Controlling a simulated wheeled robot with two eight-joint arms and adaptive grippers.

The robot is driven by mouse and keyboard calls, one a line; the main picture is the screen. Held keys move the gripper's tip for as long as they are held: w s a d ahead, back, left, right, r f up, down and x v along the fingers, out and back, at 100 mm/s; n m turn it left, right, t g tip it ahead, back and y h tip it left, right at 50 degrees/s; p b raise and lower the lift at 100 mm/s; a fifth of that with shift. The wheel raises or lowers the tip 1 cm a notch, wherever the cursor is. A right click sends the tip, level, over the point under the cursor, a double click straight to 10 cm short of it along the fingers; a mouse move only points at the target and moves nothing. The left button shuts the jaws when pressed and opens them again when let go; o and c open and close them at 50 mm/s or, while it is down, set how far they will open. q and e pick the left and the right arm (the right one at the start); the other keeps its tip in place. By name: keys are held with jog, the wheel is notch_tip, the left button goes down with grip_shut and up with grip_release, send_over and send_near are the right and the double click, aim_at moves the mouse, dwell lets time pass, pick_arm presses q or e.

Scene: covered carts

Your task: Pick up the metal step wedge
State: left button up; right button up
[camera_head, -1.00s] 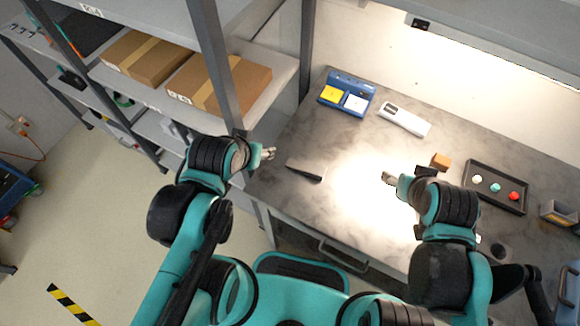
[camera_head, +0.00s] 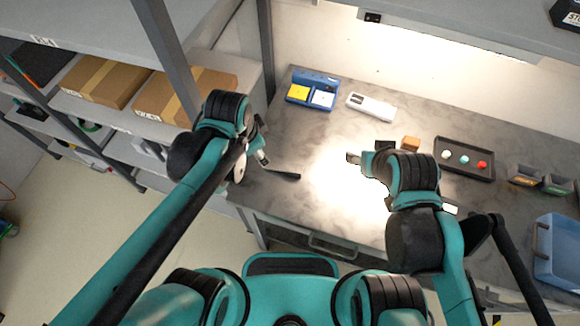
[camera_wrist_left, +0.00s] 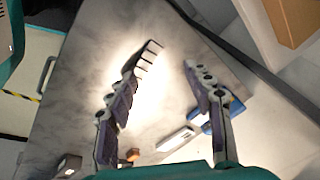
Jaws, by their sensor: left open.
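The metal step wedge (camera_head: 283,175) is a dark grey piece on the left end of the worktop. In the left wrist view, the stepped edge of the wedge (camera_wrist_left: 150,58) shows ahead of the fingers, close to the left fingertip; I cannot tell whether they touch. My left gripper (camera_head: 262,143) is open above the worktop's left edge, just left of the wedge, with nothing between its fingers. In the wrist view, the left gripper (camera_wrist_left: 160,72) has its fingers spread wide. My right gripper (camera_head: 357,158) is over the bright middle of the worktop; its jaw opening is unclear.
On the worktop (camera_head: 330,125) are a blue holder (camera_head: 313,88), a white device (camera_head: 371,106), an orange block (camera_head: 410,143) and a black tray (camera_head: 464,159) with coloured knobs. Blue bins stand at right. A shelf post (camera_head: 170,60) and cardboard boxes (camera_head: 185,95) are at left.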

aim_at(290, 167)
pick_arm(q)
jog(key=d+f+m+g, duration=0.1)
jog(key=d+m, duration=0.2)
jog(key=d+f+m+g+p, duration=0.1)
jog(key=d+m, duration=0.2)
jog(key=w+d+f+m+g, duration=0.1)
jog(key=d+f+m, duration=0.1)
jog(key=m, duration=0.1)
jog(key=shift+d+f+y+p, duration=0.1)
jog(key=shift+d+y+p, duration=0.25)
jog(key=shift+d+y, duration=0.05)
jog(key=shift+d+f+m, duration=0.15)
jog(key=shift+f+m, duration=0.2)
jog(key=shift+m, duration=0.05)
jog(key=f+b, duration=0.1)
jog(key=f, duration=0.1)
jog(key=f+b, duration=0.1)
jog(key=f, duration=0.2)
jog(key=f+b, duration=0.1)
jog(key=f, duration=0.1)
jog(key=shift+w+a+f, duration=0.2)
jog(key=shift+w, duration=0.1)
grip_shut()
